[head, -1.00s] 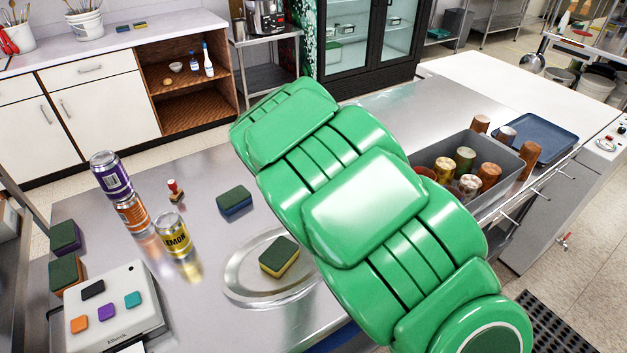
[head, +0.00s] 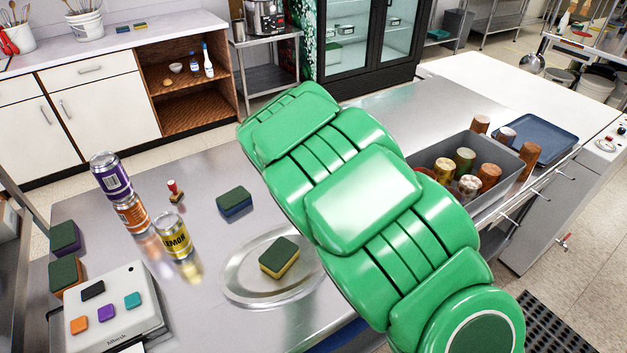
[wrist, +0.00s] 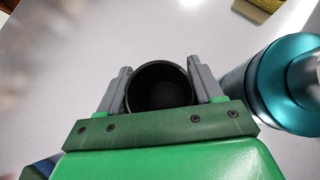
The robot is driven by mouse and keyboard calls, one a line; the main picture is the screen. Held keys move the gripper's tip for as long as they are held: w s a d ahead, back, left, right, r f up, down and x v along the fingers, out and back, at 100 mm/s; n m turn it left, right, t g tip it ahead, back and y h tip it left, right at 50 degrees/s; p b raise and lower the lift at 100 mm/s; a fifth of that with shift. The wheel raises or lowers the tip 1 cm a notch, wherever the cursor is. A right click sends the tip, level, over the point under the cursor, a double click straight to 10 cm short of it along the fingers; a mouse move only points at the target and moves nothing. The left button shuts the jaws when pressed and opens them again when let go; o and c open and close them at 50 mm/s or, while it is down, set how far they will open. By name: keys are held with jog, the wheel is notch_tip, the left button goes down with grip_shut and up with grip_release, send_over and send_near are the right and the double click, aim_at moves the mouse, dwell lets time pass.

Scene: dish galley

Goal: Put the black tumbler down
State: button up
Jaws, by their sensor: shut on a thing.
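The black tumbler (wrist: 160,90) is in the wrist view, seen from above into its open, dark mouth. My gripper (wrist: 160,66) is shut on it, with one grey finger on each side. A grey metal surface shows around it; I cannot tell whether the tumbler's base touches that surface. In the head view my green arm hides both the gripper and the tumbler.
A teal bottle (wrist: 290,85) stands close to the right finger in the wrist view. In the head view, a sponge (head: 279,257) lies on an oval tray (head: 240,285). Another sponge (head: 234,203), several cans and a grey bin (head: 500,160) are nearby.

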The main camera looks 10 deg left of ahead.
jog(key=shift+r, duration=0.15)
jog(key=shift+a+r, duration=0.1)
jog(key=shift+r, duration=1.3)
jog(key=s+d+r, duration=0.3)
jog(key=s+r, duration=0.2)
jog(key=s, duration=0.1)
jog(key=s+d+r, duration=0.2)
jog(key=s+r, duration=0.3)
jog(key=s, duration=0.1)
jog(key=shift+s+d, duration=0.4)
